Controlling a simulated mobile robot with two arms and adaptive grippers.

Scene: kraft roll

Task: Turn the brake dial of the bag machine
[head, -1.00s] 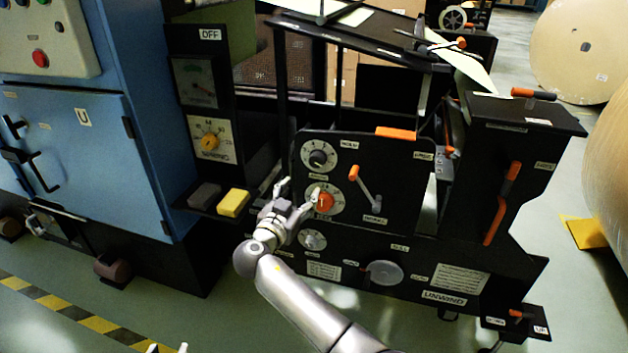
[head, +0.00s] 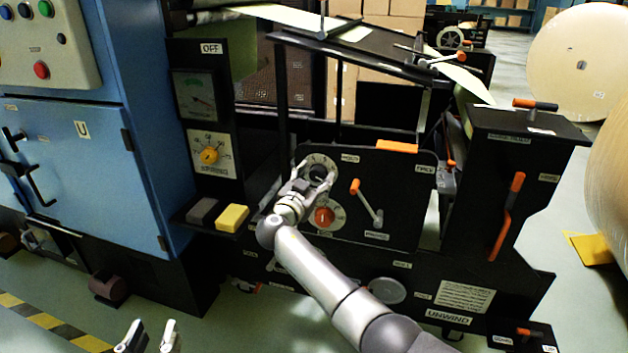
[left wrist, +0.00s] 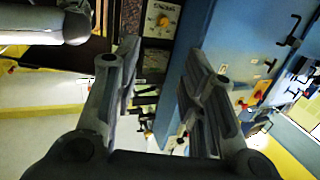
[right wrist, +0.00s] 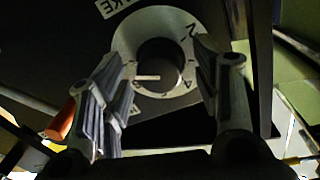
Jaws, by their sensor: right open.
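The brake dial (head: 320,165) is a black knob on a round pale scale plate at the upper left of the black unwind panel. In the right wrist view the knob (right wrist: 160,66) has a white pointer line, with scale numbers around it and a partly cut-off label ending in "KE". My right gripper (head: 316,174) is open in front of this dial, one finger on each side of the knob. I cannot tell whether the fingers touch it. My left gripper (head: 149,336) is open and empty, low over the floor, and also shows in the left wrist view (left wrist: 160,65).
A yellow dial (head: 209,155) and a yellow block (head: 232,218) are to the left. Large paper rolls (head: 575,65) stand at right.

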